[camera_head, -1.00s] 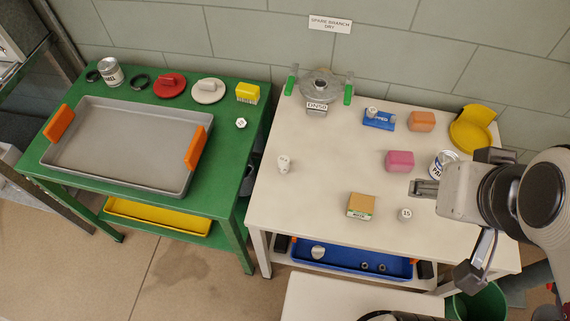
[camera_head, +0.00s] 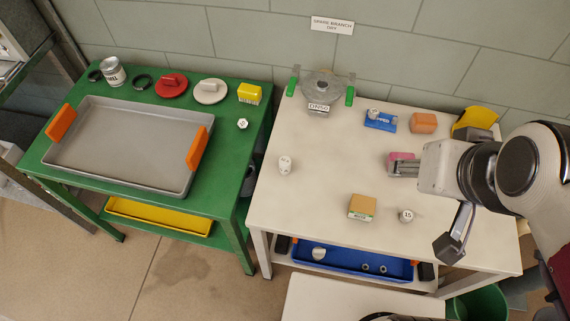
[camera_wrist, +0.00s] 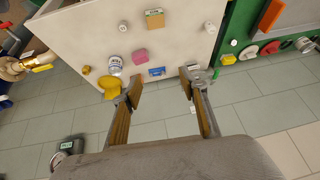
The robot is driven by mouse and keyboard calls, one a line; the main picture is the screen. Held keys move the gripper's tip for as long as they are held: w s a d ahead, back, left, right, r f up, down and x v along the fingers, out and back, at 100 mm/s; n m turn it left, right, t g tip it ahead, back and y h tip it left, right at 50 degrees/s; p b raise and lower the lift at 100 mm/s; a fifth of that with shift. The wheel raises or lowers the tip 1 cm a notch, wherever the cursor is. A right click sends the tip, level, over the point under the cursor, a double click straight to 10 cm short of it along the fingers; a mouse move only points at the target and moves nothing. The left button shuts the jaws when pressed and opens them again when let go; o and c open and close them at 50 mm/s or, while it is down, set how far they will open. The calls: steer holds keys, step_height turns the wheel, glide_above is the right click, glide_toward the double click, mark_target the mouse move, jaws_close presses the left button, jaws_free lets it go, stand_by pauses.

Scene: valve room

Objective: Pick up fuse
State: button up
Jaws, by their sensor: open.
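Small white cylinders may be fuses; I cannot tell which one is meant. One marked 15 (camera_head: 406,215) stands at the white table's front, beside a tan box (camera_head: 361,206); it also shows in the wrist view (camera_wrist: 123,26). Another white piece (camera_head: 284,165) stands on the table's left part, and shows in the wrist view (camera_wrist: 209,27). A third, small white piece (camera_head: 242,124) is on the green table. My gripper (camera_head: 391,169) is over the table's right side, in front of the pink block (camera_head: 402,156), partly covering it. In the wrist view its fingers (camera_wrist: 161,84) are apart with nothing between them.
The white table (camera_head: 325,195) also holds an orange block (camera_head: 423,123), a blue packet (camera_head: 380,121), a yellow dish (camera_head: 474,120) and a clamped flange (camera_head: 322,85). A grey tray (camera_head: 120,145) with orange handles lies on the green table. The white table's middle is clear.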

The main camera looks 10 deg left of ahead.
steer(key=w+a+f+y, duration=0.2)
steer(key=w+a+f, duration=0.3)
steer(key=w+a, duration=0.55)
steer(key=m+t, duration=0.2)
glide_above(283, 171)
steer(key=s+a, duration=0.1)
steer(key=s, duration=0.1)
step_height(283, 171, down, 17)
steer(key=s+f+t+h, duration=0.1)
steer(key=f, duration=0.1)
steer(key=s+f+t+h, duration=0.1)
steer(key=f, duration=0.2)
steer(key=s+f+n+t, duration=0.1)
steer(key=s+f, duration=0.1)
steer(key=f, duration=0.1)
steer(key=shift+d+f+t+h, duration=0.1)
steer(key=shift+f+t+h, duration=0.05)
steer(key=shift+t+h, duration=0.2)
steer(key=shift+s+d+f+n+t, duration=0.35)
steer(key=shift+s+n+t, duration=0.05)
steer(key=shift+s+t, duration=0.15)
steer(key=shift+w, duration=0.1)
steer(key=shift+x, duration=1.25)
steer(key=shift+d, duration=0.1)
steer(key=shift+w, duration=0.15)
